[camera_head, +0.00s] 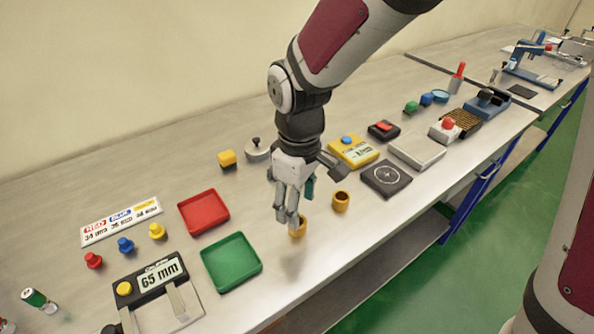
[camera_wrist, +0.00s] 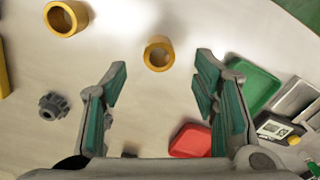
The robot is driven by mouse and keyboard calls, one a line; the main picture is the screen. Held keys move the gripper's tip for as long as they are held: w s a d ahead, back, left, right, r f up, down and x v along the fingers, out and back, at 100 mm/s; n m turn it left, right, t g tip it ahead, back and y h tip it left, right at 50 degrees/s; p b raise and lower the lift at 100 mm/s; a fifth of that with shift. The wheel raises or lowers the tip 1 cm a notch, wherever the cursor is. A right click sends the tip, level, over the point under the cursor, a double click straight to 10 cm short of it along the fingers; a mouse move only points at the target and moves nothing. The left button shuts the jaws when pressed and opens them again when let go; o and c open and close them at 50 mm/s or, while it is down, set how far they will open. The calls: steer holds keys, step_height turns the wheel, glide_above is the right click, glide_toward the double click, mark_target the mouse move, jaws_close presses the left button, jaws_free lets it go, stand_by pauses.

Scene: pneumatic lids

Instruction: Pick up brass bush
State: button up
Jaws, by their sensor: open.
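Two brass bushes, short golden rings with open bores, stand on the bench. One bush (camera_head: 297,229) is just below and beside my gripper (camera_head: 288,219) in the head view, partly hidden by the fingers. In the wrist view this bush (camera_wrist: 158,54) appears between and beyond the two open fingertips, apart from both. The other bush (camera_head: 341,201) stands to the right in the head view; it also shows at the upper left of the wrist view (camera_wrist: 66,19). My gripper is open and empty, pointing down.
A green tray (camera_head: 231,263) and a red tray (camera_head: 204,212) lie to the left. A caliper (camera_head: 160,284) is further left. A black plate (camera_head: 386,178) and yellow device (camera_head: 353,151) are to the right. A grey gear-like part (camera_wrist: 53,106) lies left in the wrist view.

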steer(key=shift+w+a+f, duration=0.1)
steer(key=shift+f, duration=1.6)
steer(key=shift+w+a+f, duration=0.1)
steer(key=shift+f, duration=1.55)
steer(key=shift+c, duration=0.5)
jaws_close()
